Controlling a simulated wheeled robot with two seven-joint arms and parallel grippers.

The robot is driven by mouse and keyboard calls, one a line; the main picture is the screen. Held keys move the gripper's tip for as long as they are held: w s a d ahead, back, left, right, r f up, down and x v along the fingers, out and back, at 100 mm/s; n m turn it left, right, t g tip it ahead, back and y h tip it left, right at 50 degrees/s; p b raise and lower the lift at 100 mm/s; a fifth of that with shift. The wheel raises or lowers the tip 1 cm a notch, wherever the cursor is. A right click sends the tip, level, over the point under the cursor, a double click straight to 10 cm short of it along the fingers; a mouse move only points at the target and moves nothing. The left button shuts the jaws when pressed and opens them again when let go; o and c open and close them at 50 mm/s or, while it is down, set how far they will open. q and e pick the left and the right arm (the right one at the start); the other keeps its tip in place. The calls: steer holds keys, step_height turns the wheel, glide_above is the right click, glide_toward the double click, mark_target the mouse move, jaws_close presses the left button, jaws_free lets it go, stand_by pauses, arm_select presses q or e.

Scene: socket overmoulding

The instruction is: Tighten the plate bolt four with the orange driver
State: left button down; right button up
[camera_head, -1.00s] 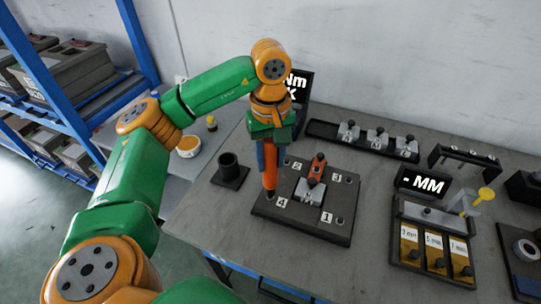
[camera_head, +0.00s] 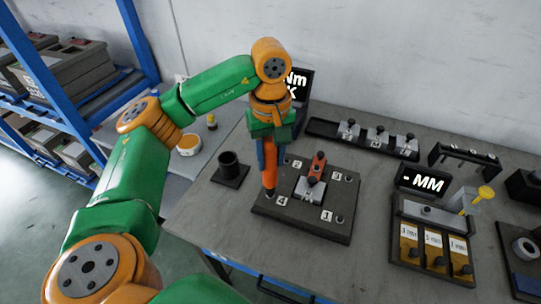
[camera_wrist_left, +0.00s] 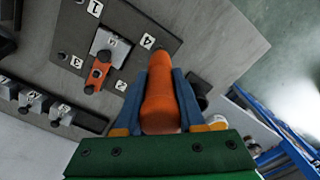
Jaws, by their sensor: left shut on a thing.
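My left gripper (camera_head: 266,150) is shut on the orange driver (camera_head: 269,176), which hangs upright with its tip down at the corner of the dark plate (camera_head: 315,228) marked 4. In the left wrist view the driver (camera_wrist_left: 160,100) lies between the blue fingers of the gripper (camera_wrist_left: 158,88), and its far end is beside the label 4 (camera_wrist_left: 147,41). Bolt four is hidden by the driver, so I cannot tell whether the tip touches it. A grey block with an orange bar (camera_head: 318,166) sits in the plate's middle. My right gripper is not in view.
A black cup holder (camera_head: 229,170) stands left of the plate. A rack with several grey blocks (camera_head: 376,138) is behind. A MM display (camera_head: 423,182) and a tray with yellow compartments (camera_head: 432,246) stand to the right. Bare table lies between the plate and tray.

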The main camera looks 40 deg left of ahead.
arm_select(q)
steer(key=shift+f+b, duration=0.7)
steer(key=shift+f, duration=0.15)
stand_by(1.1)
steer(key=shift+s+f+b, duration=0.15)
steer(key=shift+f+b, duration=0.15)
steer(key=shift+f, duration=0.1)
stand_by(1.3)
steer(key=shift+r, duration=0.1)
steer(key=shift+w+r+p, duration=0.2)
steer(key=shift+r+p, duration=0.65)
steer(key=shift+p, duration=0.05)
steer(key=shift+r+p, duration=1.35)
steer(key=shift+r, duration=0.3)
